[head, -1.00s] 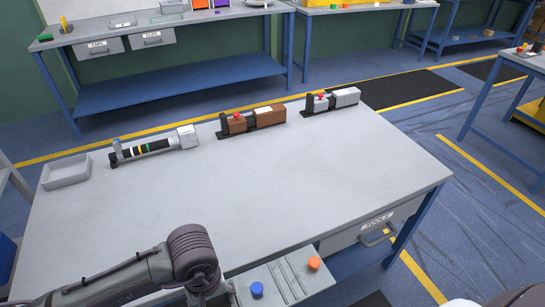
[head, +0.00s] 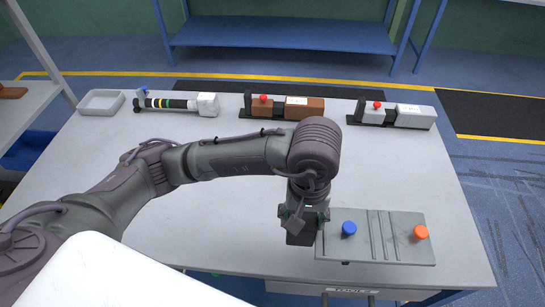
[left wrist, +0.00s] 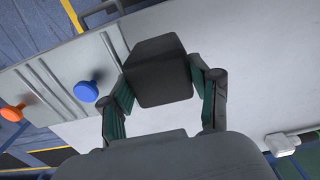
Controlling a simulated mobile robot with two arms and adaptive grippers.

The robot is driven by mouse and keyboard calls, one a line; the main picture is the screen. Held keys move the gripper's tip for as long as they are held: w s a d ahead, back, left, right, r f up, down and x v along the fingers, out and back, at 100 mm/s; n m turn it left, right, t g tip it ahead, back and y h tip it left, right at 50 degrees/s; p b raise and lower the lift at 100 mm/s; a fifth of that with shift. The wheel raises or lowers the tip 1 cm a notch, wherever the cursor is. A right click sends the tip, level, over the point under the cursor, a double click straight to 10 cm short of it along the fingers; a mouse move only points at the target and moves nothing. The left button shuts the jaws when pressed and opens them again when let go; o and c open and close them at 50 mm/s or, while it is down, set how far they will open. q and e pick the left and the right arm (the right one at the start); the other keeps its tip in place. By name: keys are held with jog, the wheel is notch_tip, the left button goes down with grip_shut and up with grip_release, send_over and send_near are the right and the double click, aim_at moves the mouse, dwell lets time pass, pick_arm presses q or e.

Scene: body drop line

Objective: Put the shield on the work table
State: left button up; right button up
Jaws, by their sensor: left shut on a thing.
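The shield (head: 388,249) is a flat grey ribbed plate with a blue knob and an orange knob. In the head view it is over the near edge of the work table (head: 390,170); I cannot tell whether it touches the top. My left gripper (head: 300,232) is at its left end, shut on a dark block there. In the left wrist view the dark block is between the fingers (left wrist: 163,88), and the ribbed plate (left wrist: 58,70) extends to the left. My right gripper is not in view.
Along the table's far side stand a small grey tray (head: 101,102), a striped black tool-like unit (head: 175,104), a brown unit (head: 303,108) and a grey unit (head: 413,116). The table's middle is free. A drawer marked TOOLS (head: 350,292) is under the near edge.

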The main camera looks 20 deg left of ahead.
pick_arm(q)
jog(key=w+a+f+p, duration=0.1)
jog(key=w+a+f, duration=0.1)
jog(key=w+f, duration=0.1)
jog(key=w+a+f+p, duration=0.1)
jog(key=w+a+f, duration=0.2)
jog(key=w+a+f+p, duration=0.2)
jog(key=w+f, duration=0.1)
jog(key=f, duration=0.1)
jog(key=shift+a+f, duration=0.1)
jog(key=shift+a, duration=0.1)
jog(key=shift+f, duration=0.25)
jog(key=shift+f, duration=0.2)
jog(key=o, duration=1.4)
jog(key=shift+o, duration=0.2)
